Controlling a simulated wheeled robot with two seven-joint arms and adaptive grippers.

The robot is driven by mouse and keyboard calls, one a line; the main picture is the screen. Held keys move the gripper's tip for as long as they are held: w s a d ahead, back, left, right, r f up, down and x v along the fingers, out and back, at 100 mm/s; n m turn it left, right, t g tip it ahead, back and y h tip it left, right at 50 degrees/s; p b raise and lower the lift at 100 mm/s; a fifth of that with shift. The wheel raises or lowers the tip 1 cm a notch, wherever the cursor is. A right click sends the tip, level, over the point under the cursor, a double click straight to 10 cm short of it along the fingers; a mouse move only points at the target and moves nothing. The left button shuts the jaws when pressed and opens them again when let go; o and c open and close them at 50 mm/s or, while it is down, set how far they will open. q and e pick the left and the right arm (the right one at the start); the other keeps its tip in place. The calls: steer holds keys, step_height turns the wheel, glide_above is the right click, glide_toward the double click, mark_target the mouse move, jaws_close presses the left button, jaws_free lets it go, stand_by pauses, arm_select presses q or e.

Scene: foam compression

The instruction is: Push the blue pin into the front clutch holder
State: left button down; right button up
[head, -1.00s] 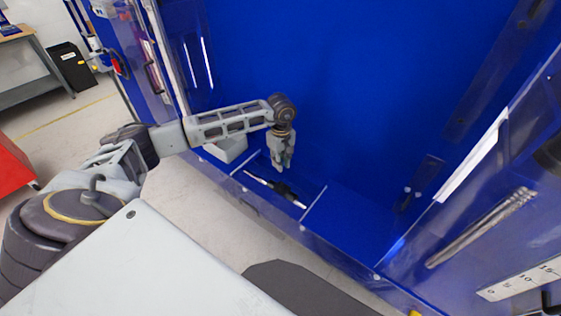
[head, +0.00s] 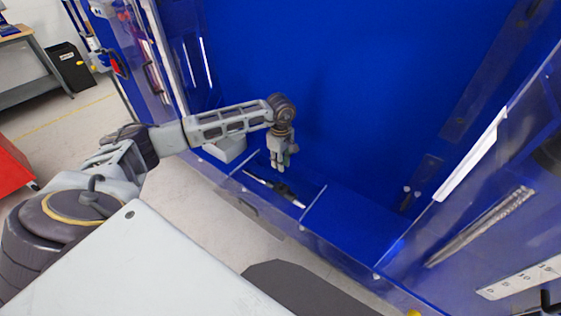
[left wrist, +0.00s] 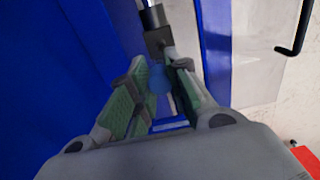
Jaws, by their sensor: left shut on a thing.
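My left gripper (head: 279,167) points down just above the blue shelf by the blue back wall in the head view. In the left wrist view its green-padded fingers (left wrist: 156,85) are closed around a small blue piece, which looks like the blue pin (left wrist: 158,79). Beyond the fingertips is a dark grey cylindrical part (left wrist: 153,17), close to the pin; I cannot tell whether they touch. In the head view a black tool with a pale tip (head: 284,192) lies in the shelf compartment below the gripper. I cannot make out which part is the front clutch holder. My right gripper is not in view.
A clear front panel (head: 340,258) edges the blue shelf, and thin dividers split it. A pale box (head: 225,150) sits left of the gripper. Clear side panels flank the bay. The shelf right of the divider (head: 355,220) is empty.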

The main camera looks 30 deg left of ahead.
arm_select(q)
steer(key=shift+f, duration=0.45)
steer(key=shift+f+b, duration=0.45)
steer(key=shift+f, duration=0.55)
steer(key=shift+f+b, duration=0.5)
steer(key=shift+f, duration=0.25)
steer(key=shift+f+b, duration=0.45)
steer(key=shift+b, duration=0.05)
steer(key=shift+f+b, duration=0.3)
steer(key=shift+f, duration=0.05)
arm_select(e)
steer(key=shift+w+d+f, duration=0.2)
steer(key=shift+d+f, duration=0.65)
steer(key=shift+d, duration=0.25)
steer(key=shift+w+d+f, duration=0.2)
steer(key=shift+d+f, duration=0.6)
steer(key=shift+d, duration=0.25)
arm_select(q)
steer(key=shift+f, duration=0.1)
